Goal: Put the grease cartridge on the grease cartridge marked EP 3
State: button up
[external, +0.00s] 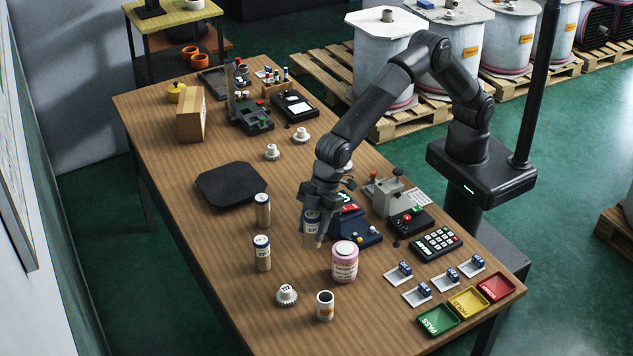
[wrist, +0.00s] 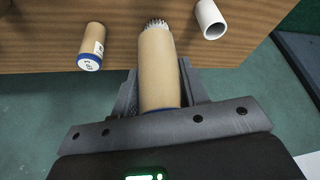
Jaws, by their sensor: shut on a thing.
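My gripper (external: 318,232) is shut on a tan grease cartridge (external: 311,226), which has a dark blue end. In the wrist view the held cartridge (wrist: 157,70) lies between the fingers, its blue end close to the palm. Its own marking is too small to read. Another tan cartridge (external: 262,254) stands upright on the table, left of my gripper and apart from it. In the wrist view this cartridge (wrist: 91,48) has a blue-edged end and a label that appears to read EP 3. A third tan cartridge (external: 262,210) stands farther back.
A pink tin (external: 345,263) and a blue device (external: 355,228) are close to my gripper. A white gear (external: 287,295) and an open tube (external: 325,306) stand nearer the front. A black mat (external: 231,185) lies at the left.

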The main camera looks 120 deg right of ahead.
jog(key=w+d+r+m, duration=0.15)
jog(key=d+r, duration=0.25)
jog(key=d, duration=0.7)
jog(key=w+d+r, duration=0.3)
jog(key=d, duration=0.8)
send_over(261, 240)
jog(key=shift+h, duration=0.3)
jog(key=shift+f, duration=5.35)
jog(key=shift+f, duration=0.15)
jog(key=o, duration=1.1)
jog(key=shift+c, duration=0.2)
